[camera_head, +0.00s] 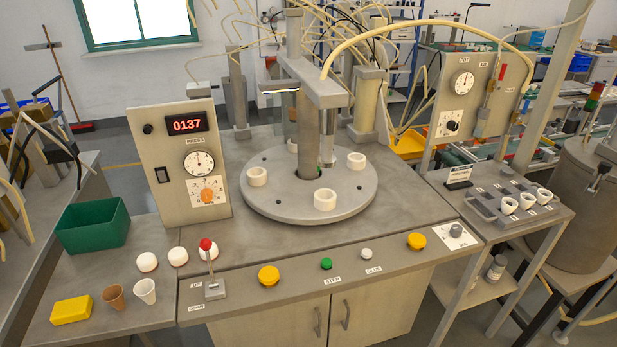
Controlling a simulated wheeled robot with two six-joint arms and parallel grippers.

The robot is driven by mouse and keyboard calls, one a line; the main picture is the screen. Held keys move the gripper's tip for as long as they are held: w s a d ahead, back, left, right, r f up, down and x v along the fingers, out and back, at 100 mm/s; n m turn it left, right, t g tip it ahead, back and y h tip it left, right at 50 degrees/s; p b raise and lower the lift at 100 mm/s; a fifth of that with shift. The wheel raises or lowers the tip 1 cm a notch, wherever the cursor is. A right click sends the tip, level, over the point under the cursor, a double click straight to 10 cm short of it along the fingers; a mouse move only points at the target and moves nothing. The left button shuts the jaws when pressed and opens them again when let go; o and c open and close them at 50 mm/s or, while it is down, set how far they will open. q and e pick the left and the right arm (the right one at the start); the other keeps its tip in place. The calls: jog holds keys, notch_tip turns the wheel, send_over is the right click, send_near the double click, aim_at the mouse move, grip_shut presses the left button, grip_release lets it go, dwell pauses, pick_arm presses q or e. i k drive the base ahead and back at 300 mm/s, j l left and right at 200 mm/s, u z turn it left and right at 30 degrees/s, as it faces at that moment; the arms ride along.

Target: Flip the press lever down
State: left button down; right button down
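The press lever (209,266) stands at the front left of the machine bench, beside the labels UP and DOWN. It has a red ball knob (206,244) on a thin metal rod rising from a small grey base (215,291). The rod points up, with a slight lean to the left in the picture. The UP label (197,285) lies farther back and the DOWN label (196,307) nearer the front edge. Neither of my grippers shows in the head view.
White-topped discs (148,262) stand left of the lever, with two small cups (145,291) and a yellow block (71,310). A control panel (150,190) reading 0137 rises behind. A yellow button (269,276) sits to the right. The bench front between is clear.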

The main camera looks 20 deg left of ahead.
aim_at(206, 244)
jog(key=u, duration=1.25)
